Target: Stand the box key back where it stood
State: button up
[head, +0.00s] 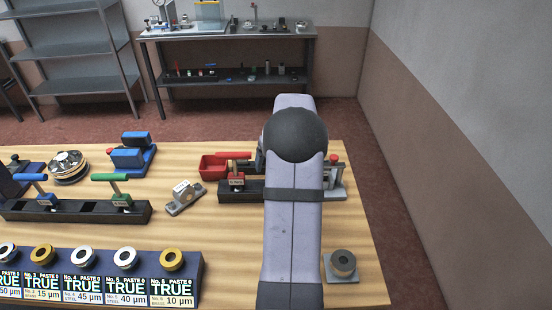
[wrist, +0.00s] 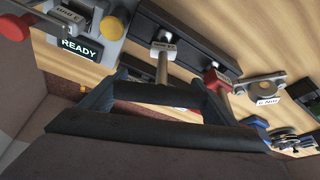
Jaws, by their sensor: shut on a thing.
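The box key in my gripper (wrist: 160,95) shows in the wrist view as a dark crossbar between the fingers with a brass-coloured shaft (wrist: 162,68). The shaft runs to a pale labelled block (wrist: 163,48) on a black rail (wrist: 200,42); I cannot tell whether it is fully seated there. My gripper is shut on the key's handle. In the head view my arm hides the gripper, the key and that part of the rail (head: 226,195). A red-handled key (head: 233,155) stands in a red block (head: 236,180) at the rail's left.
A grey fixture with a red knob (head: 334,157) is right of my arm; a READY display (wrist: 80,46) shows in the wrist view. A red tray (head: 212,167) sits behind the rail. A labelled metal bracket (head: 184,197) and another rail with green (head: 110,177) and blue handles stand left.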

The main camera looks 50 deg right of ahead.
jog(key=shift+f, duration=0.1)
jog(key=o, duration=1.2)
jog(key=b+v, duration=0.3)
jog(key=v, duration=0.9)
jog(key=shift+a, duration=0.1)
